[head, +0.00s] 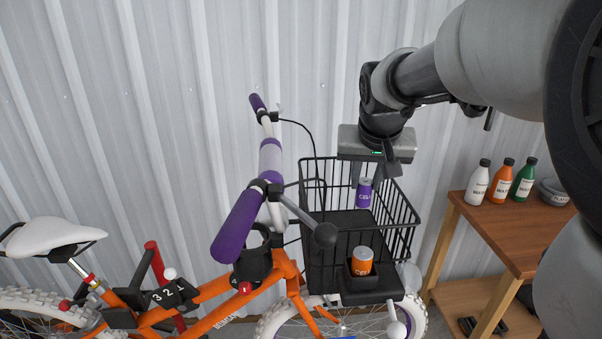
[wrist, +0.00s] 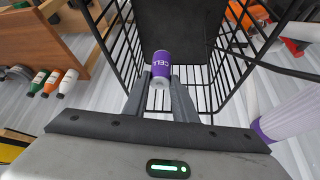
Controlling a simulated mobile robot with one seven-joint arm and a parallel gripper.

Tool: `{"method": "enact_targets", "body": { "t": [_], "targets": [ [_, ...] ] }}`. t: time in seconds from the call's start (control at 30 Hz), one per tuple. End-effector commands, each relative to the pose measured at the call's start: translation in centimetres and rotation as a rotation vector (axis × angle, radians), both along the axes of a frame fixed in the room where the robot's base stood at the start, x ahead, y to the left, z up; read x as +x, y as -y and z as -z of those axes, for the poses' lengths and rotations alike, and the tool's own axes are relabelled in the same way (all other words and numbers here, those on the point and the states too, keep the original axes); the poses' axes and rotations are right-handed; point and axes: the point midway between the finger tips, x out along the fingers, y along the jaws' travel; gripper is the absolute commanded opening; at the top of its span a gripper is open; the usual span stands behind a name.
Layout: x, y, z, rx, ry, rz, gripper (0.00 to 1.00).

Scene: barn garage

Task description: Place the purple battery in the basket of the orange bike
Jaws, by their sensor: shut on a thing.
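The purple battery (head: 364,193) is a short purple cylinder with a silver end. My gripper (head: 375,180) is shut on it and holds it over the black wire basket (head: 407,236) of the orange bike (head: 206,315). The battery looks level with or just below the basket's rim. In the wrist view the purple battery (wrist: 161,66) sits between the fingertips, with the basket's dark floor (wrist: 178,22) beyond. I cannot tell whether it touches anything in the basket.
An orange battery (head: 361,261) stands in a small black holder at the basket's front. Purple handlebar grips (head: 238,226) and a black-knobbed lever (head: 324,235) are left of the basket. A wooden table (head: 505,234) with several bottles (head: 501,181) stands at right.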

Motion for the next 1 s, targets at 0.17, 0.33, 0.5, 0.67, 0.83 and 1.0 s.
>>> {"method": "enact_targets", "body": {
  "t": [0.17, 0.33, 0.5, 0.67, 0.83, 1.0],
  "targets": [
    [-0.1, 0.0, 2.7, 0.0, -0.003, -0.001, 0.0],
    [-0.1, 0.0, 5.9, 0.0, -0.004, -0.002, 0.0],
    [0.0, 0.0, 7.6, 0.0, 0.0, -0.001, 0.0],
    [-0.1, 0.0, 9.1, 0.0, -0.002, -0.002, 0.0],
    [0.0, 0.0, 11.4, 0.0, -0.001, -0.002, 0.0],
    [0.0, 0.0, 11.4, 0.0, 0.001, -0.001, 0.0]
  ]
}}
